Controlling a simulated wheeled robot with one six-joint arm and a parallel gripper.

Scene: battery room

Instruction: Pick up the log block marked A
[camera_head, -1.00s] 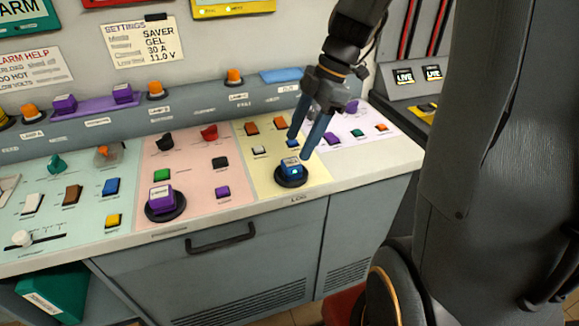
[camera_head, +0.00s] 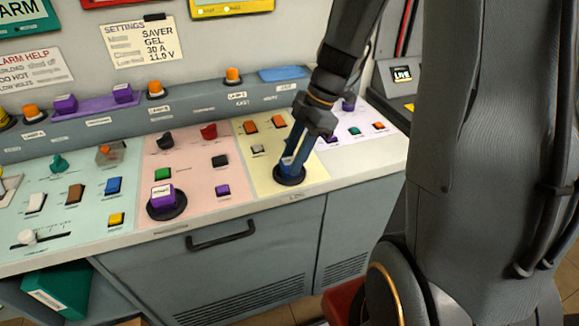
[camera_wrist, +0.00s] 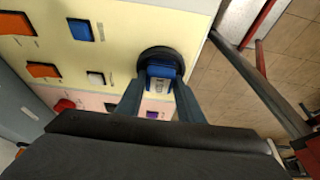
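The log block (camera_head: 287,161) is a small blue block with a pale label. It stands on a round black base (camera_head: 290,180) on the yellow panel, above the word LOG on the front edge. The letter on it is too small to read. My gripper (camera_head: 291,165) points down over it, with a blue-grey finger on each side, hiding much of it in the head view. In the wrist view, the block (camera_wrist: 162,72) shows between the two fingertips (camera_wrist: 161,80). I cannot tell whether the fingers press on it or leave a small gap.
A purple block (camera_head: 161,194) stands on another black base on the pink panel to the left. Several switches and knobs surround both bases. A grey raised ledge (camera_head: 200,100) runs behind. The counter's front edge (camera_head: 345,180) is close to the log block.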

